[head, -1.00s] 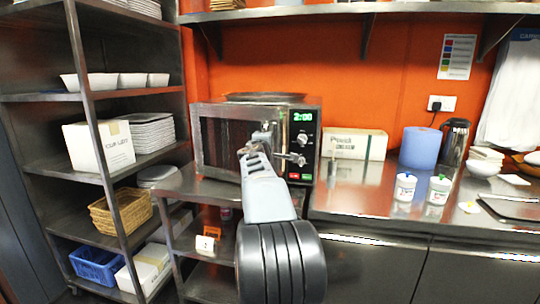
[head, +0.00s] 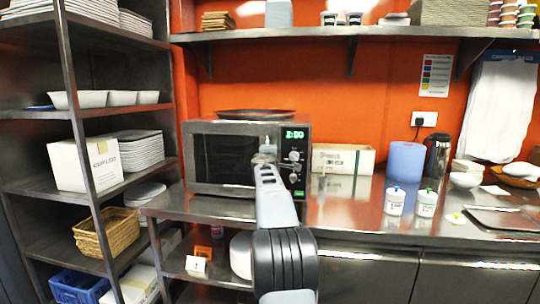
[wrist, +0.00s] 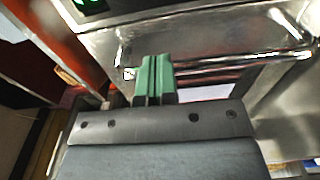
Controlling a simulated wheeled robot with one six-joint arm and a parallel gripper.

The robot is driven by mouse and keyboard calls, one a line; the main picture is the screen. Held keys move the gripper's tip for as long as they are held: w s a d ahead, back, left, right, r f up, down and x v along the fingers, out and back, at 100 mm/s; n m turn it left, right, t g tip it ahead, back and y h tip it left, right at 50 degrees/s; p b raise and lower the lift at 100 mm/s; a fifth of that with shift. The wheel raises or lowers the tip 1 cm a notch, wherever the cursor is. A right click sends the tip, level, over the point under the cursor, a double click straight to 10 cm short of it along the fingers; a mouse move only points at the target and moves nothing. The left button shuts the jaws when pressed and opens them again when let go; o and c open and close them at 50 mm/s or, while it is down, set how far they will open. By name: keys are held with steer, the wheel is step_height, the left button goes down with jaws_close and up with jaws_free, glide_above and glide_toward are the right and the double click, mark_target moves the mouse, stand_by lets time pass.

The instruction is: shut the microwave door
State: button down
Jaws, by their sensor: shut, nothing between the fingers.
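The microwave (head: 238,127) is a steel box with a dark window and a lit green display, standing on the steel counter at the back wall. Its door (head: 222,158) looks flush or nearly flush with the front in the head view. I cannot tell whether it is fully latched. My gripper (head: 265,152) is in front of the door's right side, beside the control panel, and hides part of it. In the wrist view its green fingertips (wrist: 154,78) are together and empty, close to a shiny steel bar (wrist: 220,73) along a steel surface.
A dark round pan (head: 256,114) lies on top of the microwave. A carton (head: 342,158) stands to its right, then a blue roll (head: 405,161) and two white tubs (head: 394,201). A metal rack (head: 92,200) with dishes and baskets stands at the left.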

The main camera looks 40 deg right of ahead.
steer(key=shift+s+d+r, duration=0.15)
steer(key=shift+s+r, duration=0.1)
steer(key=shift+r, duration=0.25)
steer(key=s+a+b, duration=0.1)
steer(key=s+b, duration=0.1)
steer(key=s, duration=0.4)
steer(key=s+a+f+b, duration=0.1)
steer(key=s+b, duration=0.2)
steer(key=s, duration=0.3)
steer(key=shift+s+a, duration=0.25)
steer(key=shift+a, duration=0.05)
steer(key=a+m+g+y+p, duration=0.3)
steer(key=a+m+y+p, duration=0.25)
steer(key=a+p, duration=1.15)
steer(key=s+a+f+g+y+p, duration=0.1)
steer(key=s+a+f+y+p, duration=0.1)
steer(key=s+a, duration=0.3)
steer(key=s+a+f+m+g+y+p, duration=0.1)
steer(key=s+a+f+g+y, duration=0.1)
steer(key=a, duration=0.9)
steer(key=s+a+f+m+g+y+p, duration=0.1)
steer(key=s+a+f+g+y+p, duration=0.1)
steer(key=s+a+f+y, duration=0.2)
steer(key=s+a+f, duration=0.1)
steer(key=s+a, duration=0.2)
steer(key=a, duration=0.1)
steer(key=shift+s+a+p, duration=0.2)
steer(key=shift+s+p, duration=0.15)
